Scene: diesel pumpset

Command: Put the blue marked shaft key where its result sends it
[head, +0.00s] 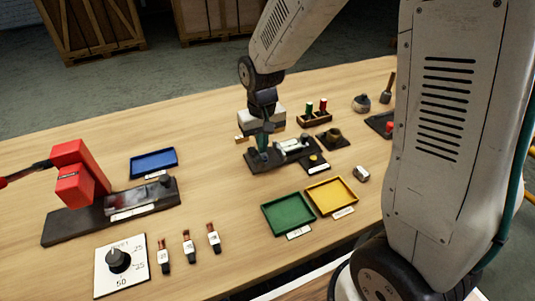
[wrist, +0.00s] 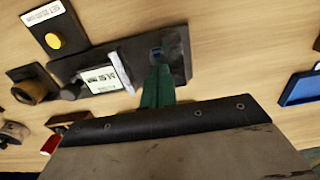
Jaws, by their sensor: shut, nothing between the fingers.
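My gripper (head: 262,143) is shut over the left end of a dark test block (head: 290,154). In the wrist view its green fingers (wrist: 157,85) point at the block's end, with nothing seen between them. A small blue patch (wrist: 157,52) shows on the block at the fingertips; I cannot tell whether it is the blue marked shaft key or whether the fingers touch it. The block's pale display (wrist: 102,80) is too blurred to read. Green (head: 282,213), yellow (head: 330,196) and blue (head: 153,162) trays look empty.
A rack (head: 315,119) holds green- and red-topped pieces. A yellow button (head: 313,157) stands beside the block. A red-handled device (head: 75,180), a dial plate (head: 121,264) and three small tagged items (head: 189,246) lie left. Bare table lies between them and the trays.

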